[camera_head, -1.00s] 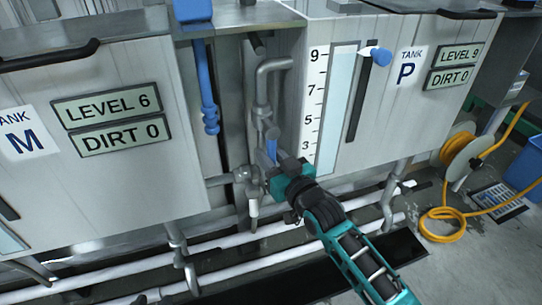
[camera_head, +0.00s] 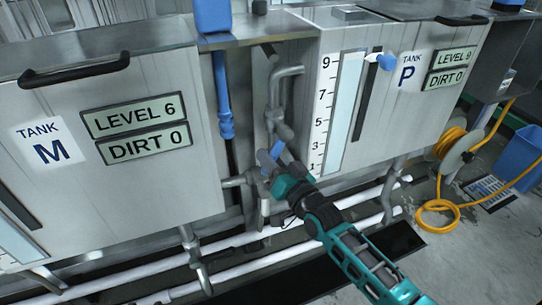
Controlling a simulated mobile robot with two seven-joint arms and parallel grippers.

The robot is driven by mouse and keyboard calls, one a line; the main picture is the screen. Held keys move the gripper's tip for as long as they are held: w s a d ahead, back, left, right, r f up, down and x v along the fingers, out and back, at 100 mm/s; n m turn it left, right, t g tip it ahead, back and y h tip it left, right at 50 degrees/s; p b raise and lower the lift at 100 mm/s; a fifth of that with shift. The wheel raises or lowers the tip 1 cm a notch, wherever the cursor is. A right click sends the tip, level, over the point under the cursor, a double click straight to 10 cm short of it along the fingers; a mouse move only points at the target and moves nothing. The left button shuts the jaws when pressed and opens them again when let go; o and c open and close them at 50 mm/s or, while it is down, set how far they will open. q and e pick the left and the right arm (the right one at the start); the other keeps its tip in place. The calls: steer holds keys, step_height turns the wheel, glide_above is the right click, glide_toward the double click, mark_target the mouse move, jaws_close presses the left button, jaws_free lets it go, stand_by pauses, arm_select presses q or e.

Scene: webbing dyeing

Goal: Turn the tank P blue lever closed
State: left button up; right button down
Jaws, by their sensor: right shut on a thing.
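The tank P panel (camera_head: 410,72) is grey, with a level gauge (camera_head: 338,105) and the sign "TANK P" at the right of the middle. Left of the gauge, a small blue lever (camera_head: 276,150) sits on grey pipework in the gap between the two tanks. My right gripper (camera_head: 280,172), with a teal and dark body, reaches up from the lower right and is shut on the lever. Its fingers hide part of the lever and valve. The lever's blue end shows above the fingers, tilted. My left gripper is not in view.
Tank M (camera_head: 110,150) stands at the left. A vertical blue pipe (camera_head: 223,100) runs beside the gap. White pipes (camera_head: 235,245) run low in front. A yellow hose (camera_head: 437,215) and a blue bin (camera_head: 520,155) are at the right, with some open floor.

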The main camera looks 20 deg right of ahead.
steer(key=m, duration=0.1)
steer(key=a+r+m+p, duration=0.1)
steer(key=m, duration=0.1)
steer(key=a+m, duration=0.1)
steer(key=shift+r+t+h+p, duration=0.3)
steer(key=shift+t, duration=0.1)
steer(key=r+m+h+p, duration=0.1)
steer(key=m, duration=0.2)
steer(key=a+r+m+p, duration=0.1)
steer(key=r+m, duration=0.1)
steer(key=m, duration=0.2)
steer(key=a+r+m+h+p, duration=0.1)
steer(key=r+m, duration=0.1)
steer(key=m, duration=0.2)
steer(key=shift+t+h, duration=0.3)
steer(key=shift+t, duration=0.1)
steer(key=shift+r, duration=0.1)
steer(key=c, duration=1)
jaws_free()
steer(key=shift+s, duration=0.1)
steer(key=s+f+p, duration=0.1)
steer(key=s+f, duration=0.1)
steer(key=s, duration=1)
steer(key=shift+s+d+f, duration=0.15)
steer(key=shift+s+f, duration=0.15)
